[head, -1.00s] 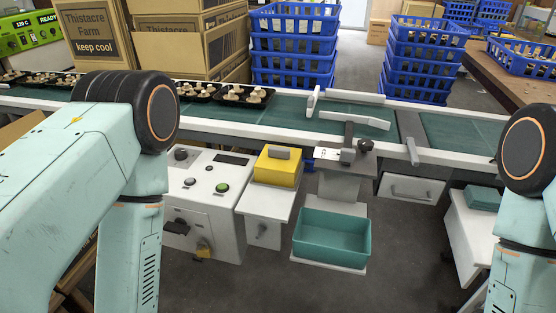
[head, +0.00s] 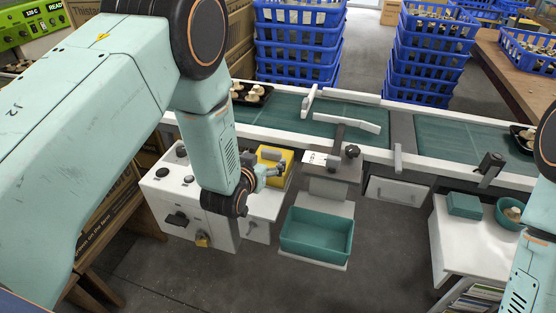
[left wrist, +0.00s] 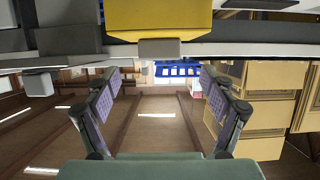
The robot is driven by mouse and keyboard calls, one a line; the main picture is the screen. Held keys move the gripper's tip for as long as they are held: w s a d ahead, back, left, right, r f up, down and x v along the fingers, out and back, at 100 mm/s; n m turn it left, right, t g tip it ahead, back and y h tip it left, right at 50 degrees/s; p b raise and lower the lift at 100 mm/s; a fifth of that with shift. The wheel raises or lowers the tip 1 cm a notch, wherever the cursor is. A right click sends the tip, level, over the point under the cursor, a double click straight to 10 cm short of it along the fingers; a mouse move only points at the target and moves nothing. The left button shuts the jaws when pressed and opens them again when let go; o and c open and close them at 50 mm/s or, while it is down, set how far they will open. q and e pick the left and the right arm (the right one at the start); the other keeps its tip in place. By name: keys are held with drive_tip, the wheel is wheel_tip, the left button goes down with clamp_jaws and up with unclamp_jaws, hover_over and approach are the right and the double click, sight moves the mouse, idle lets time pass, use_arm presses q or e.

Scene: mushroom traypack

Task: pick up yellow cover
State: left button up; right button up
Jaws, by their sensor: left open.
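The yellow cover (head: 287,156) sits on a white stand beside the control box, partly hidden behind my left gripper (head: 274,170). In the left wrist view, the yellow cover (left wrist: 158,18) fills the top of the picture, and its grey handle (left wrist: 160,48) juts down between and above the fingertips. My left gripper (left wrist: 160,85) is open, with nothing between its fingers. The fingers point toward the handle, and a gap shows between them and it. My right gripper is not in view; only part of my right arm shows at the right edge.
A white control box (head: 190,195) with knobs stands left of the cover. A teal bin (head: 318,236) stands to the right, below a small grey platform (head: 330,170). The green conveyor (head: 285,108) runs behind. Stacked blue crates (head: 298,50) stand farther back.

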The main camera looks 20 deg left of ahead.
sight(270, 154)
use_arm(q)
drive_tip(key=shift+w+a+f, duration=0.15)
drive_tip(key=shift+w+f, duration=0.15)
drive_tip(key=shift+w, duration=0.25)
drive_tip(key=shift+w+a+f, duration=0.15)
drive_tip(key=shift+w+f, duration=0.1)
drive_tip(key=shift+w, duration=0.25)
drive_tip(key=x, duration=0.2)
drive_tip(key=b+x, duration=0.1)
drive_tip(key=x, duration=0.1)
drive_tip(key=shift+d, duration=0.4)
drive_tip(key=shift+w+a+f+b, duration=0.1)
drive_tip(key=shift+w+f+b, duration=0.1)
drive_tip(key=shift+w+b, duration=0.2)
drive_tip(key=shift+r, duration=0.1)
drive_tip(key=shift+c, duration=0.3)
drive_tip(key=shift+c, duration=0.7)
drive_tip(key=c, duration=1.2)
